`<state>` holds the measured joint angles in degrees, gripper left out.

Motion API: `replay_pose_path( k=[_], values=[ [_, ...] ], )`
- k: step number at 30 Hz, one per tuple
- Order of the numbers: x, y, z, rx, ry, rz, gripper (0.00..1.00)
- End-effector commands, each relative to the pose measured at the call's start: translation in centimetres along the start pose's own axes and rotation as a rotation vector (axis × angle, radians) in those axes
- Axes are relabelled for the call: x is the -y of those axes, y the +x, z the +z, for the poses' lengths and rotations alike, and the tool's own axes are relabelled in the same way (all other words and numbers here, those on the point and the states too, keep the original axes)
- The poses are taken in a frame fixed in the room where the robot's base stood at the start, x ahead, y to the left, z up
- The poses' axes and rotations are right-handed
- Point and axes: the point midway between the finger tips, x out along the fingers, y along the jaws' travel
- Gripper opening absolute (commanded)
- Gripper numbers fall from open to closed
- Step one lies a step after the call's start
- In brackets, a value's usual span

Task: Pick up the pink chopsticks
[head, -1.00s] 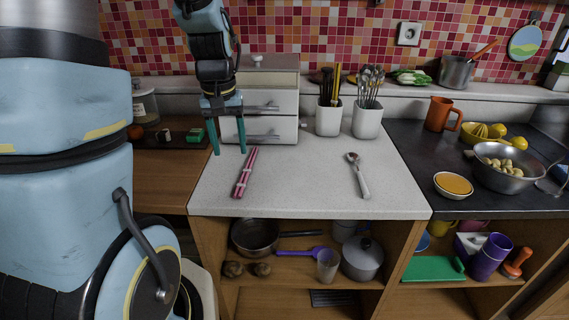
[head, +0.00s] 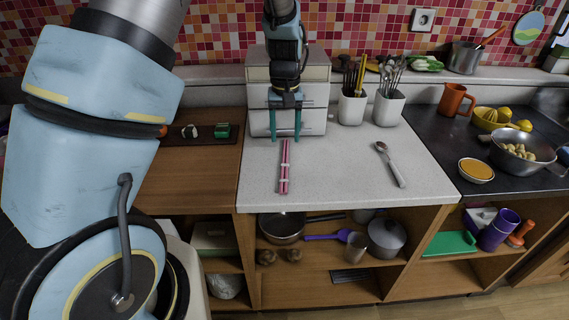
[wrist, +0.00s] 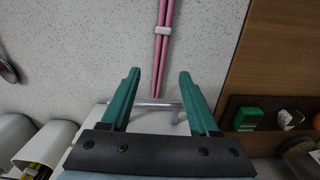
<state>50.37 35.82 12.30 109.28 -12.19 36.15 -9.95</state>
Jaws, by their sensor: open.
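The pink chopsticks (head: 284,168) lie as a bundle on the light speckled counter (head: 340,165), held by white bands. They lie lengthwise, from near the drawer box toward the front edge. In the wrist view the pink chopsticks (wrist: 164,45) run from the top edge down to a tip near the gap between the fingers, with a white band around them. My gripper (head: 287,138) is open and empty, with teal fingers pointing down around the far end of the bundle in the head view. In the wrist view my gripper (wrist: 158,75) has its fingers spread, one on each side of the chopsticks' line.
A white drawer box (head: 318,95) with metal handles stands right behind my gripper. Two white utensil holders (head: 352,110) stand to its right. A spoon (head: 390,163) lies on the counter at right. The counter between chopsticks and spoon is clear.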

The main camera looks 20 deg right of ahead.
Motion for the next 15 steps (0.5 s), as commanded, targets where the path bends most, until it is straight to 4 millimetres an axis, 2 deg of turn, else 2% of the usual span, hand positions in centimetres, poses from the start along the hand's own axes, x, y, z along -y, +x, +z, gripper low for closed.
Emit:
replay_pose_path(
  k=[9,15],
  values=[
    [0.1,3.9,0.2,0.004,-0.001,-0.001,0.62],
    [0.1,4.9,0.1,0.000,0.001,0.000,0.62]
  ],
)
